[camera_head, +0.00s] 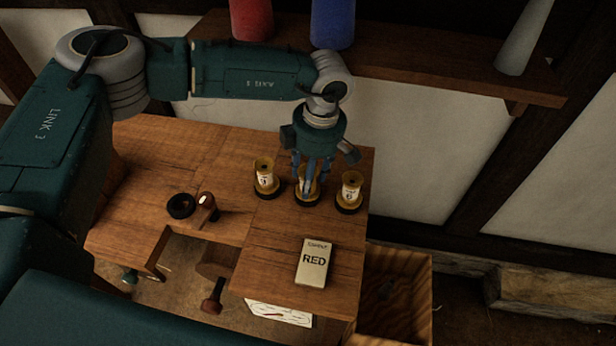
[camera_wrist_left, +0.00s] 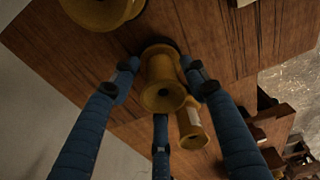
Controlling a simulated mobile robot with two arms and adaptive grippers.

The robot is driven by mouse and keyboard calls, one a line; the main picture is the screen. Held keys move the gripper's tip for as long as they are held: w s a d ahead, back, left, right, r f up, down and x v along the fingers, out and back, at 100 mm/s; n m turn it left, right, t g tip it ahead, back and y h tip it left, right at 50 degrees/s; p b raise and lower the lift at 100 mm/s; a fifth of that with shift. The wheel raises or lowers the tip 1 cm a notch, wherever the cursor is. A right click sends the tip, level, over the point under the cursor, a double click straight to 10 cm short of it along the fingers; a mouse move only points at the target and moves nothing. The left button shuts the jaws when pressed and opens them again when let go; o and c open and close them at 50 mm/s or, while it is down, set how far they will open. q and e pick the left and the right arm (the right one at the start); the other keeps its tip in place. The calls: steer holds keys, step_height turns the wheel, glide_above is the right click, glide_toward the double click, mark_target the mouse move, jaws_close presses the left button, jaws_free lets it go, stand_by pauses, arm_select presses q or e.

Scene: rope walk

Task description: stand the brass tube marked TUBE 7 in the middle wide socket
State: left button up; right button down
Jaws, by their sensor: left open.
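Three brass tubes stand in a row of dark round sockets on the wooden bench: a left one (camera_head: 265,177), a middle one (camera_head: 307,197) and a right one (camera_head: 351,188). Their labels are too small to read, so I cannot tell which is TUBE 7. My left gripper (camera_head: 306,186) points down over the middle tube. In the left wrist view its blue fingers (camera_wrist_left: 165,95) are spread open around that tube (camera_wrist_left: 163,82), which looks upright. Another tube with a pale label (camera_wrist_left: 194,130) shows just beyond the fingers. Any finger contact is unclear. My right gripper is not in view.
A dark ring (camera_head: 181,206) and a wooden knob-like piece (camera_head: 207,209) lie to the left. An open wooden bin (camera_head: 425,290) stands at the right. A shelf (camera_head: 450,72) runs behind.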

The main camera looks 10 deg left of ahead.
arm_select(q)
steer(key=shift+d+r+p, duration=0.2)
steer(key=shift+r+p, duration=0.5)
steer(key=shift+r, duration=1.15)
steer(key=shift+d+r+p, duration=0.2)
steer(key=shift+r+p, duration=0.45)
steer(key=shift+r, duration=0.95)
steer(key=shift+d+r+p, duration=0.15)
steer(key=shift+r+p, duration=0.45)
steer(key=shift+r, duration=0.95)
